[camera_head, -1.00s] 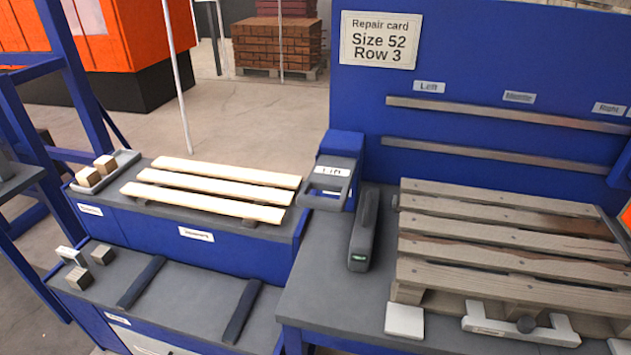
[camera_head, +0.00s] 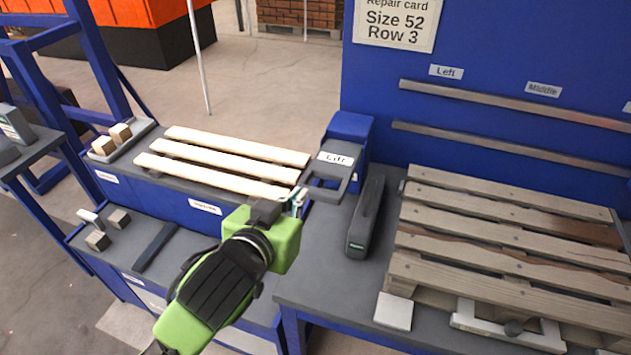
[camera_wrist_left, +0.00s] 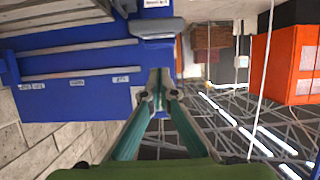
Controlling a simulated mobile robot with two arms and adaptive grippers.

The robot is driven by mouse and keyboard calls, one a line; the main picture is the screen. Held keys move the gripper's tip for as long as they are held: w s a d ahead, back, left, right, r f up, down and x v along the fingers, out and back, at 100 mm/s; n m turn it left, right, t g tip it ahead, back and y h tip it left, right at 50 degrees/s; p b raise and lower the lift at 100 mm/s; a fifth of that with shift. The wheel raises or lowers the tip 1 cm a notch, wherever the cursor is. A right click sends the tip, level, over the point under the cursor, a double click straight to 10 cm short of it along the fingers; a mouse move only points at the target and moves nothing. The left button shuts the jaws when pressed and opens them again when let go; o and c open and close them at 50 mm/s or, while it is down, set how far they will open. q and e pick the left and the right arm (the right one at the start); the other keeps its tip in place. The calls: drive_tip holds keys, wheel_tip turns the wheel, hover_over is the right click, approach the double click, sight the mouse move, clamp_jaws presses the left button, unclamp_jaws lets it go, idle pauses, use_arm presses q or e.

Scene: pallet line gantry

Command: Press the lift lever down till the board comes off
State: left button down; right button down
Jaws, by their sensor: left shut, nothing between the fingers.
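The shut fingers also show in the left wrist view (camera_wrist_left: 158,88). The worn wooden pallet (camera_head: 500,262) lies on the bench at right, its top boards in place. One board has a darker, reddish-brown part at its right end. My right gripper is out of view.
A dark grey tool (camera_head: 366,218) lies between lever and pallet. Several pale new boards (camera_head: 225,158) lie on the left rack beside a tray of wooden blocks (camera_head: 120,133). The blue back panel (camera_head: 480,60) carries the repair card and metal rails.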

use_arm(q)
drive_tip(key=shift+s+d+r, duration=0.1)
drive_tip(key=shift+s+r, duration=0.05)
drive_tip(key=shift+r, duration=0.45)
drive_tip(key=w+d+f+p, duration=0.2)
drive_tip(key=w+f, duration=0.5)
drive_tip(key=w, duration=0.1)
drive_tip(key=shift+w+d+f+p, duration=0.25)
drive_tip(key=shift+d+p, duration=0.15)
